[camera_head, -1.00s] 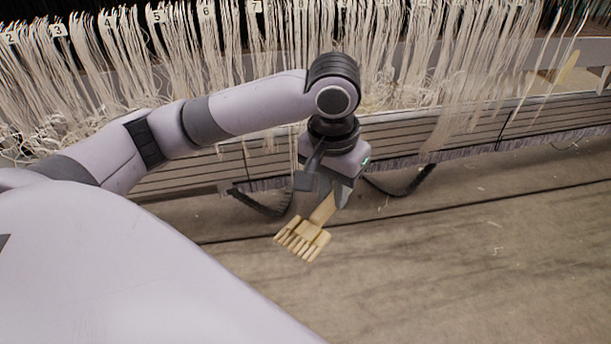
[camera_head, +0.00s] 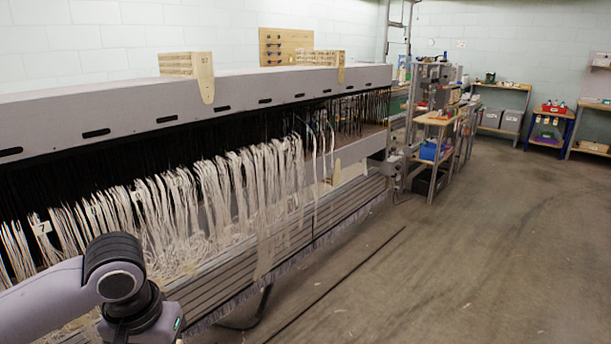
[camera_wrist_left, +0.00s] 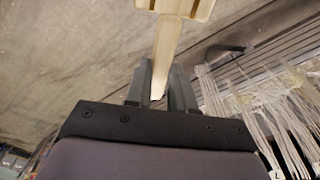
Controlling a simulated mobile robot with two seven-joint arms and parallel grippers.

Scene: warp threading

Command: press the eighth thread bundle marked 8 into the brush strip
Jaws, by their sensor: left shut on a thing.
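In the left wrist view my left gripper (camera_wrist_left: 160,82) is shut on the handle of a pale wooden comb-like tool (camera_wrist_left: 170,40). The tool's broad head is cut off at the top of that view, over the floor. In the head view only my left wrist shows at lower left; the fingers and tool are out of frame. White thread bundles (camera_head: 225,195) hang in a long row on the loom. A tag marked 7 (camera_head: 42,228) is readable; I cannot make out the 8. A grey slatted panel (camera_head: 240,285) with a bristly lower fringe runs below the threads. My right gripper is not in view.
The loom's long grey beam (camera_head: 200,100) spans the upper left, with wooden blocks (camera_head: 315,58) on top. A shelf unit with a blue bin (camera_head: 432,151) stands past the loom's end. The floor (camera_head: 470,260) at right is clear.

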